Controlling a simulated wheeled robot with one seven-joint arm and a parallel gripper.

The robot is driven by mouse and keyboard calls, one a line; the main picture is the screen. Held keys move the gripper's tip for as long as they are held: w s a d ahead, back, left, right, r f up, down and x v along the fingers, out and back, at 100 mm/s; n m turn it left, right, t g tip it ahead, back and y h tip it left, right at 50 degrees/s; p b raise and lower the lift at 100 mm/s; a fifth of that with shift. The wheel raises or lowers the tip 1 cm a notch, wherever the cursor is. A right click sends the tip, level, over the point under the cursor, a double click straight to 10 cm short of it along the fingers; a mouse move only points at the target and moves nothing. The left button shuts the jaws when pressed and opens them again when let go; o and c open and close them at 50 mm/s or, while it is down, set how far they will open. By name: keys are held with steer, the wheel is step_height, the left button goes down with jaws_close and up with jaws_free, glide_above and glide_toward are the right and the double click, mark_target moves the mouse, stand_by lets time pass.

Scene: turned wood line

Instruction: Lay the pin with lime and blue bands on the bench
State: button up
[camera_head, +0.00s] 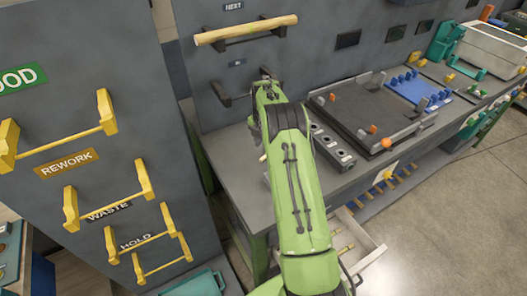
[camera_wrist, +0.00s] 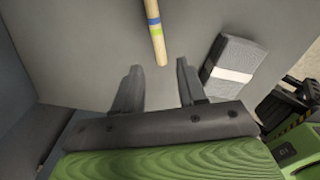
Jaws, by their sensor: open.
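The pin with lime and blue bands (camera_wrist: 155,30) is a pale wooden rod in the wrist view. It appears to lie against a plain grey surface, probably the bench top (camera_head: 228,163), and its upper end runs out of the picture. My gripper (camera_wrist: 156,75) is open, with its two dark fingers apart and nothing between them. The near end of the pin stops just beyond the fingertips, roughly in line with the gap. In the head view my green arm hides the gripper and most of that area; a small pale bit shows at the arm's left edge.
A grey block (camera_head: 332,146) and a dark tray (camera_head: 362,110) stand right of my arm. A drawer (camera_head: 358,250) is open beneath. Yellow holders (camera_head: 148,187) line the left panel.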

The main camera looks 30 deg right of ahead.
steer(key=s+a+r+m+t, duration=0.1)
steer(key=s+a+r+m, duration=0.25)
steer(key=r, duration=0.35)
steer(key=s+a+r+m+t, duration=0.1)
steer(key=s+a+r+m, duration=0.1)
steer(key=a+r, duration=0.4)
steer(key=s+a+r+m, duration=0.3)
steer(key=r, duration=0.6)
steer(key=s+a+r+m+t, duration=0.1)
steer(key=s+a+r+m, duration=0.15)
steer(key=s, duration=0.25)
steer(key=s+a+r+m+t, duration=0.1)
steer(key=s+a+m, duration=0.2)
steer(key=s, duration=0.2)
steer(key=s+a+f+m, duration=0.1)
steer(key=s+a+m, duration=0.1)
steer(key=s+m, duration=0.2)
steer(key=s+a+f+m+t, duration=0.1)
steer(key=s+a+f+m, duration=0.1)
steer(key=s, duration=0.8)
steer(key=shift+s+a+m+t, duration=0.2)
steer(key=shift+s+m+t, duration=0.1)
steer(key=shift+m, duration=0.6)
